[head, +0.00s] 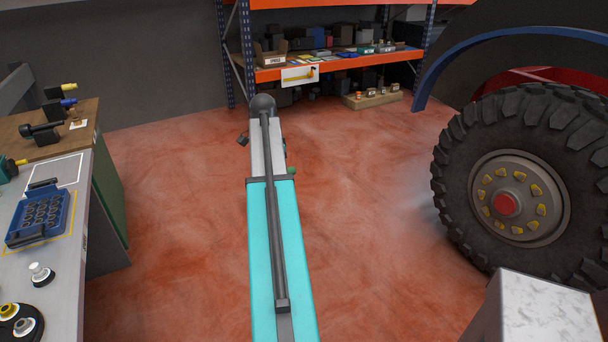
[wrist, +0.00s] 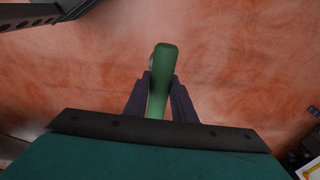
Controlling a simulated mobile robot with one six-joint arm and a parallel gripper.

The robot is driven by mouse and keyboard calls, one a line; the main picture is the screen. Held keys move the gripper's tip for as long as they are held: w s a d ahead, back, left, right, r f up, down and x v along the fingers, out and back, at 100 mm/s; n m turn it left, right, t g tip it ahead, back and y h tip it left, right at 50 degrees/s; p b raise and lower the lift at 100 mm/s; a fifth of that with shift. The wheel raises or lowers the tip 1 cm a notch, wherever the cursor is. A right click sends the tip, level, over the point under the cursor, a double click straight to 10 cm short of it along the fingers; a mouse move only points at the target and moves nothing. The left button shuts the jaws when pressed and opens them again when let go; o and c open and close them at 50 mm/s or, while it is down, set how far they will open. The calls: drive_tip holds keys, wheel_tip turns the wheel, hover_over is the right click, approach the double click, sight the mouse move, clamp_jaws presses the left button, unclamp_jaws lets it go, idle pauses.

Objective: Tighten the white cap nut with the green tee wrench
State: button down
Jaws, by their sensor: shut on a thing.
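My gripper (wrist: 160,92) is shut on a green bar, the green tee wrench (wrist: 163,62), which stands between its two dark fingers in the wrist view. The wrench's far end and any crosspiece cannot be made out. A small bit of green (head: 291,171) shows beside my arm in the head view; my arm hides most of the gripper. A white knob-like piece, which looks like the white cap nut (head: 39,270), sits on a dark base on the bench at the left. My gripper is apart from it, out over the floor.
The grey bench (head: 60,290) holds a blue tray (head: 40,217) and a black disc (head: 18,323) with yellow and grey pieces. A big truck wheel (head: 520,190) stands at the right, near a pale block (head: 545,310). Orange shelving (head: 335,65) stands behind. The red floor between is clear.

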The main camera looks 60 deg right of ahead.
drive_tip(key=w+a+f+n+t+b, duration=0.1)
drive_tip(key=w+a+n, duration=0.3)
drive_tip(key=w+a, duration=0.85)
drive_tip(key=w+a+f+n+b, duration=0.2)
drive_tip(key=w+a+n, duration=0.2)
drive_tip(key=w+a, duration=0.85)
drive_tip(key=s+a+f+n+b, duration=0.1)
drive_tip(key=a+n, duration=0.7)
drive_tip(key=a, duration=0.9)
drive_tip(key=s+a+f+n+t+y, duration=0.1)
drive_tip(key=a+n, duration=0.8)
drive_tip(key=a, duration=0.8)
drive_tip(key=shift+s+f+b, duration=0.15)
drive_tip(key=shift+f+b, duration=0.2)
drive_tip(key=shift+f, duration=0.05)
drive_tip(key=shift+d, duration=0.15)
